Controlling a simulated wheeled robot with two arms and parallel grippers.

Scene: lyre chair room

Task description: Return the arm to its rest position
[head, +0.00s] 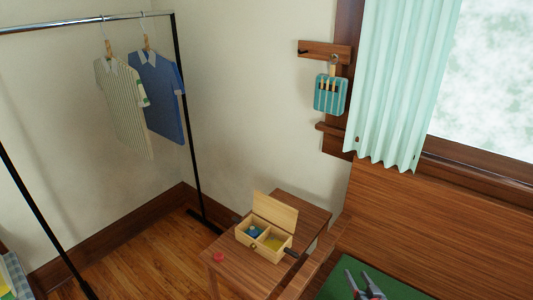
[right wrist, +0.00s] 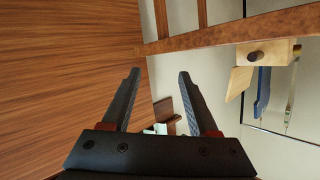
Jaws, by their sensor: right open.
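My right gripper (head: 357,271) shows at the bottom right of the head view, in front of a green surface. Its two dark fingers have red parts near their base. In the right wrist view the fingers (right wrist: 160,72) are spread apart with nothing between them. The gripper is apart from the small wooden table and the box on it. My left gripper is not in view.
The wooden table (head: 304,211) bears an open-lidded box (head: 275,211) with blue and yellow contents, and a red round thing (head: 218,256). A clothes rack (head: 182,92) with two shirts stands left. A green curtain (head: 390,90) hangs right, beside a teal hanging pouch (head: 329,105).

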